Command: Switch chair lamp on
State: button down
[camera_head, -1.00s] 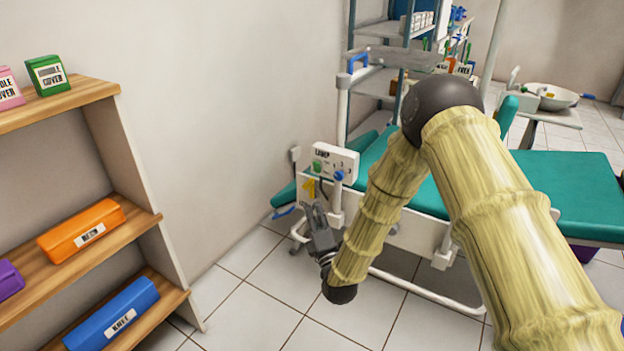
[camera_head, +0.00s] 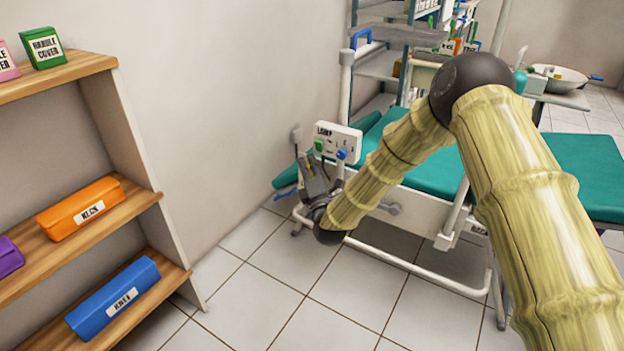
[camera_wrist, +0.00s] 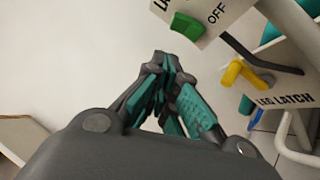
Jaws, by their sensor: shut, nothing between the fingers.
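The white lamp panel (camera_head: 338,138) is mounted at the near left end of the teal chair. It carries a green switch (camera_head: 319,145) and a blue knob (camera_head: 341,154). In the wrist view the green switch (camera_wrist: 187,26) is at the top, beside the word OFF on the panel's white face. My gripper (camera_head: 305,166) is shut and empty, just below and left of the panel. In the wrist view its closed fingertips (camera_wrist: 165,62) lie below the green switch, with a visible gap between them in the picture. Which way the switch is tipped is unclear.
A yellow latch (camera_wrist: 243,74) with a LEG LATCH label (camera_wrist: 284,96) sits right of my fingers. The teal chair (camera_head: 430,165) extends right behind my arm. A wooden shelf (camera_head: 100,215) stands left. Floor tiles between are clear.

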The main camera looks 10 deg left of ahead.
aim_at(319, 146)
jog(key=shift+w+d+r+b, duration=0.15)
jog(key=shift+w+d+r, duration=0.1)
jog(key=shift+w, duration=0.35)
jog(key=shift+w+d+r+b, duration=0.2)
jog(key=shift+w+d+r, duration=0.1)
jog(key=shift+w, duration=0.25)
jog(key=shift+w+d+r+b, duration=0.15)
jog(key=shift+w+d+r, duration=0.1)
jog(key=shift+w, duration=0.35)
jog(key=shift+r+p, duration=0.1)
jog(key=shift+p, duration=0.5)
